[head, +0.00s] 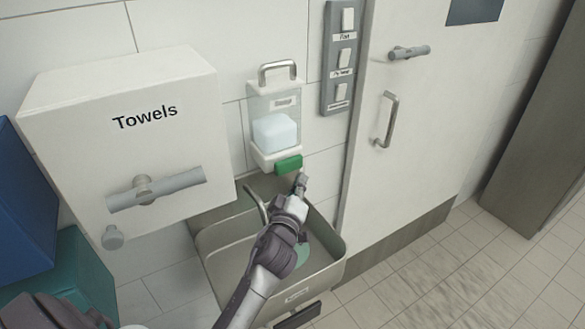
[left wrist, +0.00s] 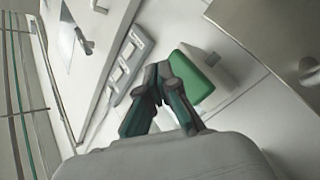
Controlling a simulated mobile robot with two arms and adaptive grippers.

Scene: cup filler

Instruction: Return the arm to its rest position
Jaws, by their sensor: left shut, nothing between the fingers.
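My left gripper (head: 300,181) is shut and empty. In the head view it is above the metal sink basin (head: 335,244), just below and to the right of the green push tab (head: 288,164) on the wall dispenser (head: 275,101). In the left wrist view its closed fingertips (left wrist: 158,72) show in the middle, beside the green tab (left wrist: 203,72); I cannot tell whether they touch it. My left arm reaches up from the bottom of the head view across the basin. My right gripper is not in view.
A white towel box (head: 60,98) with a grey lever hangs left of the dispenser. A switch panel (head: 338,57) is on the wall, and a white door (head: 420,120) with handles stands to the right. Blue and teal boxes are at the left edge. The tiled floor (head: 430,270) at right is clear.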

